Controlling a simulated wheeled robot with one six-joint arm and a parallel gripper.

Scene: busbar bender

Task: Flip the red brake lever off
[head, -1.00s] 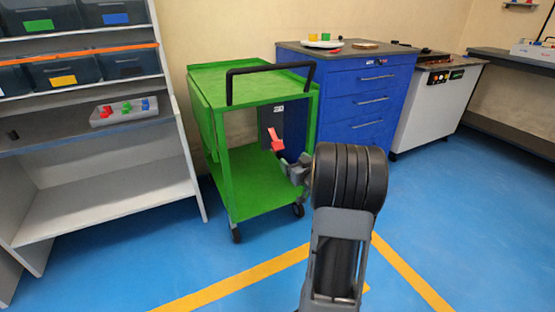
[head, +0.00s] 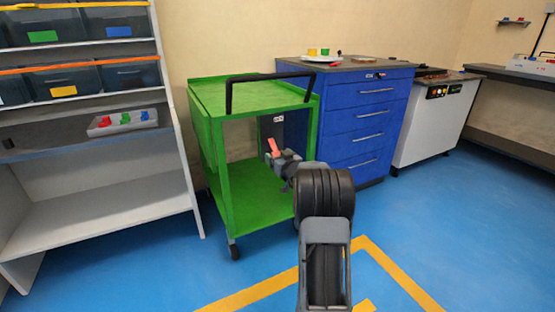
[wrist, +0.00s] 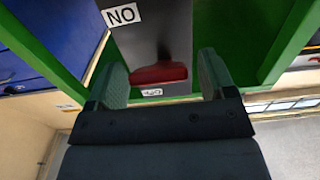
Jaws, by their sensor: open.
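The red brake lever (head: 273,147) stands out from a dark grey panel (head: 271,126) under the green trolley's top. In the wrist view the lever (wrist: 158,74) lies across the gap between the two fingers. A white label there reads like an upside-down "ON" (wrist: 121,15). A smaller white label (wrist: 152,91) sits close by the lever's wide end, its text too small to read surely. My gripper (wrist: 162,64) is open, one finger on each side of the lever, with gaps showing. In the head view my gripper (head: 271,158) is just below the lever; whether they touch is unclear.
The green trolley (head: 217,188) has a black handle (head: 228,98) above my arm and a lower shelf below. A blue drawer cabinet (head: 366,115) stands behind to the right, a grey shelf rack (head: 100,201) to the left. The blue floor in front is clear.

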